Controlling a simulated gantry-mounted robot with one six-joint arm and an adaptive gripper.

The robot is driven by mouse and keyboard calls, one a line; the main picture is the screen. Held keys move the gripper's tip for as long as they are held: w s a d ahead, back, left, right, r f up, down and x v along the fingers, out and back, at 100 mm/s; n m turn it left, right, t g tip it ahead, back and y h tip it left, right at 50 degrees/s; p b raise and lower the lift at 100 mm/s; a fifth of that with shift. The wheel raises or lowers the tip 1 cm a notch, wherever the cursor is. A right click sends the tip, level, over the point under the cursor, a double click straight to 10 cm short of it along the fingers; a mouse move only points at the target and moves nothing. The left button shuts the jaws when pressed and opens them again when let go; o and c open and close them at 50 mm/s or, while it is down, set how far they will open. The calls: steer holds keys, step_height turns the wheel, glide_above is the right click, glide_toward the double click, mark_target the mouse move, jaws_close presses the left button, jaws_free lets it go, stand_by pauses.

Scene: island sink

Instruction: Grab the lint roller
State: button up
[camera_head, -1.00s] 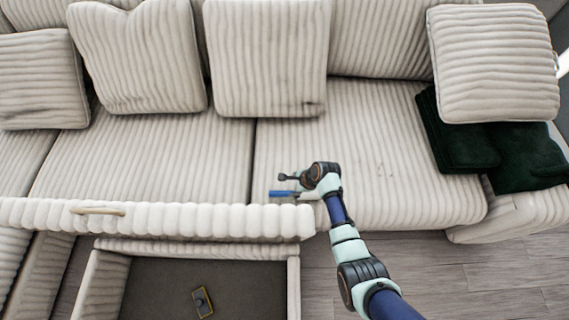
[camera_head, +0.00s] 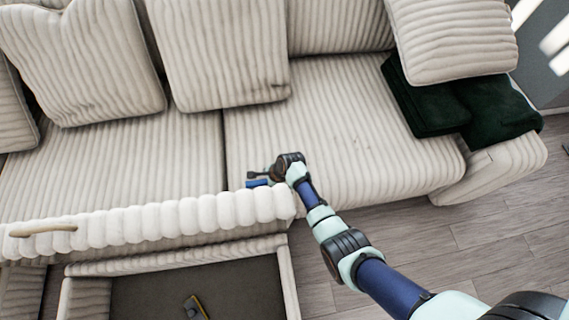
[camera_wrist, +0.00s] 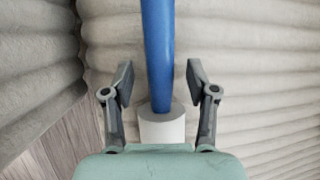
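The lint roller has a blue handle (camera_wrist: 158,50) and a white roll (camera_wrist: 162,126), both in the wrist view. In the head view its blue handle (camera_head: 257,183) shows low over the sofa seat, near the inner side of the ribbed front panel. My gripper (camera_wrist: 160,82) is open, with one finger on each side of the handle just beyond the roll. A gap shows between each finger and the handle. In the head view my gripper (camera_head: 262,177) is beside the handle and hides part of the roller.
The ribbed front panel (camera_head: 150,220) with a tan handle (camera_head: 42,229) stands below my gripper in the picture. An open drawer (camera_head: 160,285) holds a small yellow-edged item (camera_head: 195,307). Cushions and dark green cloths (camera_head: 500,112) lie farther back. The seat (camera_head: 350,130) is mostly clear.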

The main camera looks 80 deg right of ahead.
jaws_close()
step_height(320, 180, up, 20)
steer(key=p, duration=1)
steer(key=shift+p, duration=0.4)
